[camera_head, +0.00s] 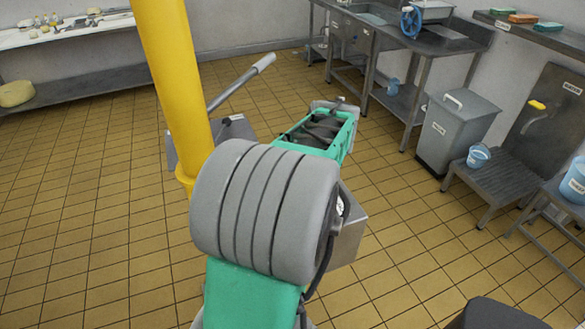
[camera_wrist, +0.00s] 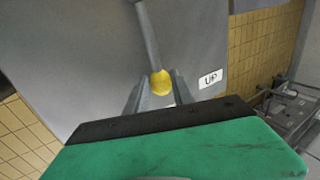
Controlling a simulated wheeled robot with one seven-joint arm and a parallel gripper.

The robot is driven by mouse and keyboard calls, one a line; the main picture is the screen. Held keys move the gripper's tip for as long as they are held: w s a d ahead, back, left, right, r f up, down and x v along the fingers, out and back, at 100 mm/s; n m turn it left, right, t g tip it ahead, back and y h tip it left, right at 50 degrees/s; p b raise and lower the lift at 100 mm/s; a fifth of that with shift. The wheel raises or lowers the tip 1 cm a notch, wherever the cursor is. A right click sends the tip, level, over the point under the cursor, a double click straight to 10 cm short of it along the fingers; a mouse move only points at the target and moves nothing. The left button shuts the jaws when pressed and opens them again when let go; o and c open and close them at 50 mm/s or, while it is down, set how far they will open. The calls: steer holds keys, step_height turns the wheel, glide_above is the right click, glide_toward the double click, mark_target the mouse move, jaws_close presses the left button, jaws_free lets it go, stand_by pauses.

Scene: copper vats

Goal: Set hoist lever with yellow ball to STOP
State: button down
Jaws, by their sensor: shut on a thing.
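In the wrist view, a grey lever (camera_wrist: 147,35) ends in a yellow ball (camera_wrist: 160,82) in front of a grey panel (camera_wrist: 85,60). My gripper (camera_wrist: 160,77) is shut on the yellow ball, with one finger on each side of it. A white label reading UP (camera_wrist: 210,78) is on the panel just right of the ball. No STOP marking shows in either view. In the head view, I cannot make out the ball or my gripper; my arm fills the middle of that view.
A thick yellow post (camera_head: 170,80) stands close to the left of my arm. A grey bin (camera_head: 455,130), a slatted stand (camera_head: 500,178) and a steel sink bench (camera_head: 420,45) stand at the right. A white-topped bench (camera_head: 70,32) is at the back left. Open tiled floor lies at the left.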

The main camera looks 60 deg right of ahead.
stand_by(0.3)
steer(key=c, duration=1.1)
jaws_free()
steer(key=v, duration=0.8)
steer(key=shift+w, duration=0.1)
